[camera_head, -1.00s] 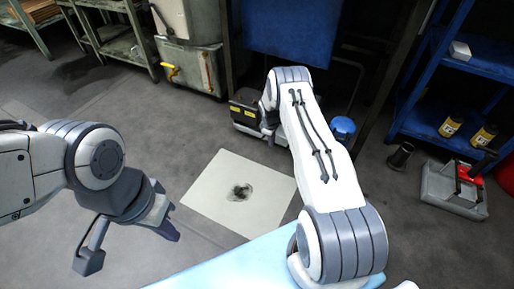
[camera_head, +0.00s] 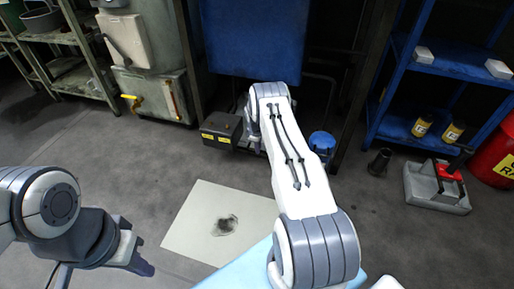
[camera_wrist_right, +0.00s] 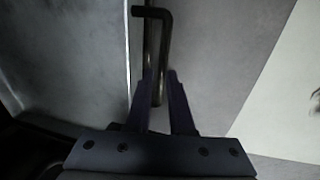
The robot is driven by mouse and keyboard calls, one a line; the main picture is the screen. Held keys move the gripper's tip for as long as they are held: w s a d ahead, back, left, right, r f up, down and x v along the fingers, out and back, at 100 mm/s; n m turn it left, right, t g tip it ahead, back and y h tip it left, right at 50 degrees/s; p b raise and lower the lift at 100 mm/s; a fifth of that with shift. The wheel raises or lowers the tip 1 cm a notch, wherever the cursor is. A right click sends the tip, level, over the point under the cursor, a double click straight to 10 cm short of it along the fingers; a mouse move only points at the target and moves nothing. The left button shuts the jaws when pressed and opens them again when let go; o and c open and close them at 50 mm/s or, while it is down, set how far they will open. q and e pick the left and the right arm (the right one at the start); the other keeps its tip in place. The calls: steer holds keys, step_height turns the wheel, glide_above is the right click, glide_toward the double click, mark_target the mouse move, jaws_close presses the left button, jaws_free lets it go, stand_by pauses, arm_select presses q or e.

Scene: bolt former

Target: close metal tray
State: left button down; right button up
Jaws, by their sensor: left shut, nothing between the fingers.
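In the right wrist view a dark bent rod (camera_wrist_right: 165,35), like a handle, stands between the two fingers of my right gripper (camera_wrist_right: 160,75). The fingers are apart, with the rod's lower end between them; contact is not clear. A smooth grey metal surface (camera_wrist_right: 70,50) with a bright edge fills the left of that view; I cannot tell for certain that it is the metal tray. In the head view my right gripper is hidden behind its own arm. My left gripper (camera_head: 144,267) is shut and empty, low at the left above the floor.
A dark box with yellow labels (camera_head: 218,130) stands by the right arm's far end. A pale floor sheet (camera_head: 190,225) with a dark stain lies in front. Blue shelves (camera_head: 450,65) and a grey toolbox (camera_head: 425,190) are at right.

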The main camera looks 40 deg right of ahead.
steer(key=o, duration=0.3)
steer(key=shift+w+d, duration=0.1)
steer(key=shift+d, duration=0.15)
steer(key=shift+a, duration=0.1)
step_height(320, 180, up, 10)
steer(key=s+a+p, duration=0.1)
steer(key=p, duration=0.5)
steer(key=shift+s+a+r+p, duration=0.15)
steer(key=shift+a+p, duration=0.2)
